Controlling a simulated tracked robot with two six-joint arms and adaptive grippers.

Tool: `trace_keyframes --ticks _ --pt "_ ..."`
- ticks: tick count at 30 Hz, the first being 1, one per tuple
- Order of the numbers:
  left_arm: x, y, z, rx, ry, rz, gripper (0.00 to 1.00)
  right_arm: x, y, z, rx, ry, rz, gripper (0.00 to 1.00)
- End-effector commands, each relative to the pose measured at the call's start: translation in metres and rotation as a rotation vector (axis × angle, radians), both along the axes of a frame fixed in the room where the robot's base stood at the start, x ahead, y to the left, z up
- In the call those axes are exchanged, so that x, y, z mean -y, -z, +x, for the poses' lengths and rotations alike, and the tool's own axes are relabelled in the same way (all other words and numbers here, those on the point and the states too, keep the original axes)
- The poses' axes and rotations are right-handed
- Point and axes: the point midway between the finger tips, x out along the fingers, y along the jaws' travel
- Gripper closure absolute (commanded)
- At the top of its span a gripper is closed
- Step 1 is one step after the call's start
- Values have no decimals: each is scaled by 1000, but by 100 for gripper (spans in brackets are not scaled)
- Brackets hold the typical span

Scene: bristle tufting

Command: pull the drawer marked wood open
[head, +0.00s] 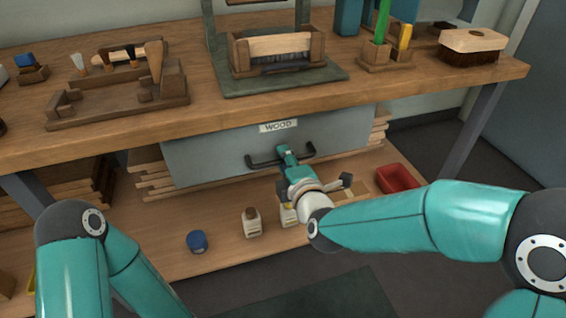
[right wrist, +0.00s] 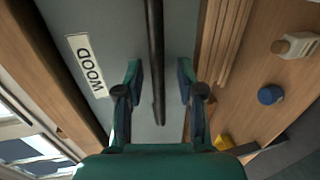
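The grey drawer (head: 215,155) has a white label reading WOOD (head: 278,126) and hangs under the bench top. Its black bar handle (head: 262,161) runs across the front. My right gripper (head: 289,153) is at the handle, right of its middle. In the right wrist view the handle (right wrist: 155,50) runs between the two spread fingers (right wrist: 159,80), with a gap on each side, and the label (right wrist: 87,66) is at the left. Whether the bar is as deep as the fingertips is hard to tell. My left arm shows at the lower left; its gripper is out of view.
A lower shelf (head: 165,235) holds a blue jar (head: 197,241), a small bottle (head: 251,221), a red tray (head: 398,178) and stacked wood strips. The bench top (head: 200,95) above carries brushes, holders and a wooden rack. Floor in front is clear.

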Motion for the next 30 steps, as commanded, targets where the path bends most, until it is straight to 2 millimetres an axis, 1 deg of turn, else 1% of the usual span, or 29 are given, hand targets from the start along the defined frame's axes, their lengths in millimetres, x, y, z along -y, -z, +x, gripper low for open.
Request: trace_keyframes --ticks 3,10,11,15,17,18,26,27,30 --pt "0 1 0 0 0 0 60 -1 1 4 -1 0 0 62" --pt "0 1 0 0 0 0 60 -2 1 4 -1 0 0 62" --pt "0 1 0 0 0 0 60 -2 1 4 -1 0 0 64" --pt "0 1 0 0 0 0 60 -2 1 4 -1 -1 0 87" --pt "0 1 0 0 0 0 60 -2 1 4 -1 -1 0 97" --pt "0 1 0 0 0 0 60 -2 1 4 -1 -1 0 100" --pt "0 1 0 0 0 0 60 -2 2 4 -3 -1 -1 100" --pt "-1 1 1 1 -4 0 60 -9 2 4 -3 -4 0 100" --pt "0 1 0 0 0 0 60 -2 2 4 -4 0 -1 100"
